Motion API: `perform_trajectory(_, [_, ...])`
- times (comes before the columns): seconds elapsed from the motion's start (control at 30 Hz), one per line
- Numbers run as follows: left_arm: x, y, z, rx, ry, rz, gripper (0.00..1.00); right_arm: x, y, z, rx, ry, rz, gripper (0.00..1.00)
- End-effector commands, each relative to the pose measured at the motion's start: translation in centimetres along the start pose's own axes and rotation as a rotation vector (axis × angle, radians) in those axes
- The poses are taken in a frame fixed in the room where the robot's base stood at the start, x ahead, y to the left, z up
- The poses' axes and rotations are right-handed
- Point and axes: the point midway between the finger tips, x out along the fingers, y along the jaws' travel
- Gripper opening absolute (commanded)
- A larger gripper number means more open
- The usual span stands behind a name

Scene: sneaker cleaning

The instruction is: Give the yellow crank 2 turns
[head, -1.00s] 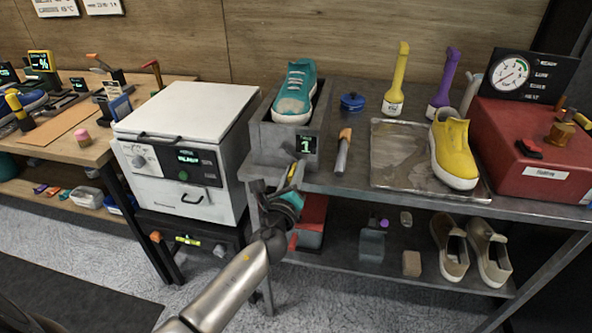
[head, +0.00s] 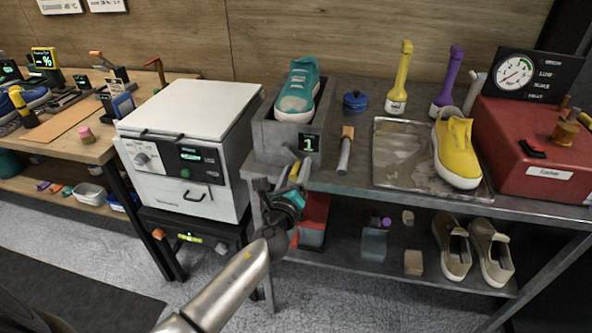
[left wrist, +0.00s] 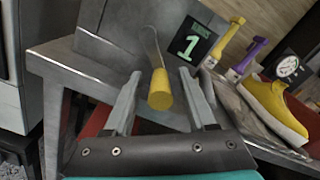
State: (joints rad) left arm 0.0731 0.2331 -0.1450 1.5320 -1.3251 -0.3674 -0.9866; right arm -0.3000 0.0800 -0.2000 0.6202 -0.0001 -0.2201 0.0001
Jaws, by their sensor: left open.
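The yellow crank (left wrist: 160,90) shows in the left wrist view as a short yellow knob on a thin grey arm, in front of the grey box. In the head view, a small part of the crank (head: 294,170) shows at the box's front, partly hidden by my gripper. The grey box (head: 272,140) holds a teal sneaker (head: 298,90), and its display (head: 309,143) reads 1. My left gripper (head: 288,179) is open at the front of the box. In the left wrist view its fingers (left wrist: 159,77) stand on either side of the yellow knob, with gaps visible. My right gripper is out of view.
A white oven-like machine (head: 188,145) stands close on the left. On the grey table are a brush (head: 345,150), a blue pot (head: 355,101) and a metal tray (head: 400,170) with a yellow shoe (head: 457,150). A lower shelf (head: 345,255) runs underneath.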

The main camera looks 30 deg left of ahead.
Motion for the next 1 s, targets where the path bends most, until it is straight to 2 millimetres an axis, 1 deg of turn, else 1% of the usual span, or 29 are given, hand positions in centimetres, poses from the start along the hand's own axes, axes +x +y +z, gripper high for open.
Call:
perform_trajectory(0.2, [-0.2, 0.0, 0.0, 0.000, 0.000, 0.000, 0.57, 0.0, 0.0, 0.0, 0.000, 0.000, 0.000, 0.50])
perform_trajectory(0.27, [-0.6, 0.1, -0.1, 0.000, 0.001, 0.001, 0.57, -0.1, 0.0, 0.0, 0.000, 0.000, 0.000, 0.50])
perform_trajectory(0.37, [-1.7, 0.1, -0.1, 0.000, 0.002, 0.001, 0.57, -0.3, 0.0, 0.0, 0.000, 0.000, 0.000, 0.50])
perform_trajectory(0.73, [-8.1, 0.0, -0.1, 0.000, 0.002, 0.000, 0.57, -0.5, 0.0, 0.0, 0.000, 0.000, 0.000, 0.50])
perform_trajectory(1.0, [-12.6, 0.1, -0.1, 0.000, 0.002, 0.001, 0.57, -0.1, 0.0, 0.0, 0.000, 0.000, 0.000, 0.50])
